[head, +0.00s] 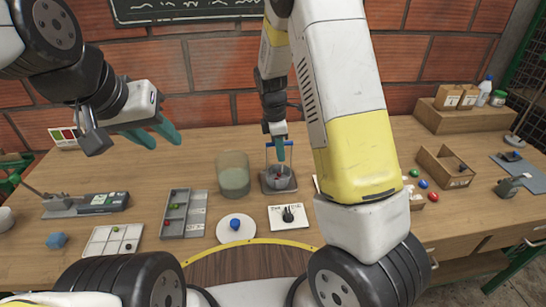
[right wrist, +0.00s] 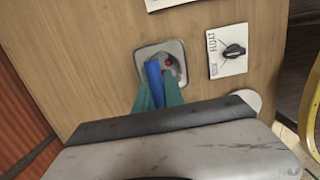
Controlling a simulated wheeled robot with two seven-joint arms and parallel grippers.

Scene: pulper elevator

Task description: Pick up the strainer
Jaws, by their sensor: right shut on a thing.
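The strainer (head: 279,179) is a small grey basket with a blue handle on a square grey tray on the table, left of my right forearm in the head view. A red object shows inside it. In the right wrist view the strainer's blue handle (right wrist: 154,80) stands between the teal fingers. My right gripper (head: 281,152) points down from above and is shut on this handle. The fingers hide part of the basket, and I cannot tell whether it is off the tray (right wrist: 143,52). My left gripper (head: 167,138) is open and empty, above the table's left side.
A greenish glass jar (head: 233,175) stands just left of the strainer. A card with a black knob (head: 289,214) and a white plate with a blue ball (head: 236,228) lie in front. A grey divided tray (head: 176,224) is further left. A wooden box (head: 444,167) stands right.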

